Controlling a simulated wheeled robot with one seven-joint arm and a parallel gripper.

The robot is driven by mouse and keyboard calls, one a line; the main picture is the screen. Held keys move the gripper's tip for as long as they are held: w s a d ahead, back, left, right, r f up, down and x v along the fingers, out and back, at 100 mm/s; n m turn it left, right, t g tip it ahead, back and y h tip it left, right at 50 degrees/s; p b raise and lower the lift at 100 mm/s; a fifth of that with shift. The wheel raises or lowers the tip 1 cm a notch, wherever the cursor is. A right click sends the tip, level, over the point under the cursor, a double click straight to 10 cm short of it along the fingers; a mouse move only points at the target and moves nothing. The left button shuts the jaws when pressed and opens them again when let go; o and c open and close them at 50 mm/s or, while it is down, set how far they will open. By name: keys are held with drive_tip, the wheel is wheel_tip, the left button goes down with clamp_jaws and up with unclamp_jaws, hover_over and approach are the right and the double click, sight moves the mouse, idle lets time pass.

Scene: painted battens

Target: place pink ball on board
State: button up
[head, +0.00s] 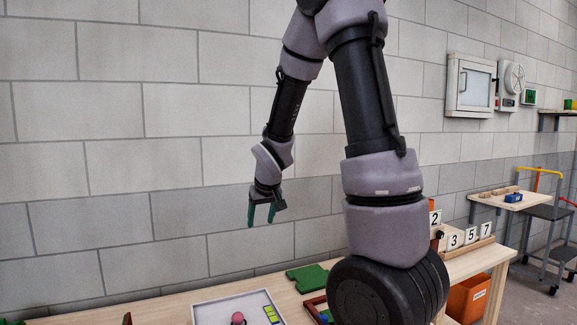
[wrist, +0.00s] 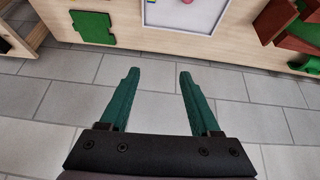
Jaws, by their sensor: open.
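The pink ball (head: 237,318) sits on a white panel with a grey rim (head: 205,307), at the bottom edge of the head view. A bit of pink shows at the top edge of the wrist view (wrist: 187,1). A flat green board (head: 308,277) with a notched outline lies on the table behind and to the right of the panel; it also shows in the wrist view (wrist: 92,28). My gripper (head: 261,216) is open and empty, with green fingers, high above the table and apart from the ball; its fingers show in the wrist view (wrist: 159,76).
Yellow-green blocks (head: 271,314) lie on the panel. A brown-red tray (head: 312,305) stands right of it, partly hidden by my arm. Number cards (head: 454,241) stand at the table's right end above an orange bin (head: 466,300). A block wall rises behind.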

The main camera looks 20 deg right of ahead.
drive_tip(key=s+a+r+m+t+y, duration=0.1)
drive_tip(key=s+r+m, duration=0.3)
drive_tip(key=s+r, duration=1.5)
drive_tip(key=s+y, duration=0.1)
drive_tip(key=s, duration=0.2)
drive_tip(key=shift+s+m, duration=0.3)
